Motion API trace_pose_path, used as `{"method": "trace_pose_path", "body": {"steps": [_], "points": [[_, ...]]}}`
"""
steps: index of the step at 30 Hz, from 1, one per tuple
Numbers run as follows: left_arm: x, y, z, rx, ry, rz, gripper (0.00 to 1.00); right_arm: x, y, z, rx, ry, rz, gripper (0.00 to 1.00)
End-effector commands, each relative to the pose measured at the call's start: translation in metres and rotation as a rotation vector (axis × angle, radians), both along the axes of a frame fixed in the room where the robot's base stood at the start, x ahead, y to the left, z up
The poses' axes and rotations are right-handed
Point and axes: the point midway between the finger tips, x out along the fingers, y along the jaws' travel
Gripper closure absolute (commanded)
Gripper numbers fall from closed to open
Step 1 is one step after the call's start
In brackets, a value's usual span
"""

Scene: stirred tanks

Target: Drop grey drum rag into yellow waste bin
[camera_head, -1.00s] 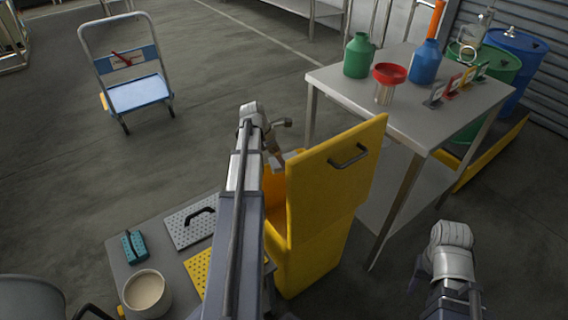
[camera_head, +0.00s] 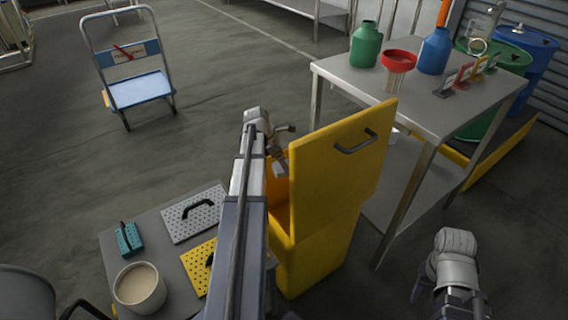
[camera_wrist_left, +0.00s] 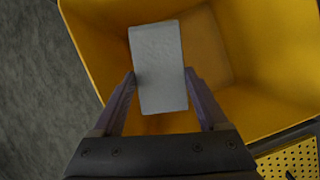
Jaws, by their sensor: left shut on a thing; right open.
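The yellow waste bin (camera_head: 318,258) stands in the middle of the head view with its handled lid (camera_head: 345,160) raised. My left gripper (camera_head: 281,166) is over the bin's opening, and its arm hides part of the bin. In the left wrist view my left gripper (camera_wrist_left: 160,88) is shut on the grey drum rag (camera_wrist_left: 158,60), a pale grey block-like piece. The bin's yellow inside (camera_wrist_left: 215,50) lies beyond the rag, which appears inside the outline of the opening. My right gripper (camera_head: 430,290) is low at the right, open and apart from the bin.
A steel table (camera_head: 400,90) right of the bin holds a green bottle (camera_head: 366,48), a red funnel (camera_head: 398,62) and a blue bottle (camera_head: 434,52). A low surface (camera_head: 150,235) at left holds perforated plates and a beaker. A cart (camera_head: 138,90) stands behind on open floor.

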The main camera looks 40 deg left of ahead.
Motion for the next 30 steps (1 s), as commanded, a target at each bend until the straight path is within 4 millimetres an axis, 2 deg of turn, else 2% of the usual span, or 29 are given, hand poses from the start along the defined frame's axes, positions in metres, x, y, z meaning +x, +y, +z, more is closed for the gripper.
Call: {"method": "trace_pose_path", "body": {"steps": [1, 9, 14, 22, 23, 29, 30], "points": [[0.0, 0.0, -0.012, 0.0, 0.0, 0.0, 0.68, 0.0, 0.0, -0.012, 0.001, 0.0, 0.001, 0.51], [0.0, 0.0, -0.04, 0.0, 0.0, 0.0, 0.68, 0.0, 0.001, -0.04, 0.005, 0.0, 0.006, 0.51], [0.0, 0.0, -0.046, 0.0, 0.0, 0.0, 0.68, 0.0, 0.001, -0.046, 0.006, 0.0, 0.007, 0.51], [0.0, 0.0, -0.045, 0.0, 0.0, 0.0, 0.68, 0.0, 0.001, -0.046, 0.006, 0.0, 0.007, 0.51], [0.0, 0.0, -0.045, 0.0, 0.0, 0.0, 0.23, 0.0, 0.001, -0.046, 0.006, 0.0, 0.007, 0.51], [0.0, 0.0, -0.045, 0.0, 0.0, 0.0, 0.0, 0.0, 0.001, -0.046, 0.006, 0.0, 0.007, 0.51], [0.0, 0.0, -0.045, 0.0, 0.0, 0.0, 0.0, 0.0, 0.001, -0.046, 0.006, 0.0, 0.007, 0.51]]}}
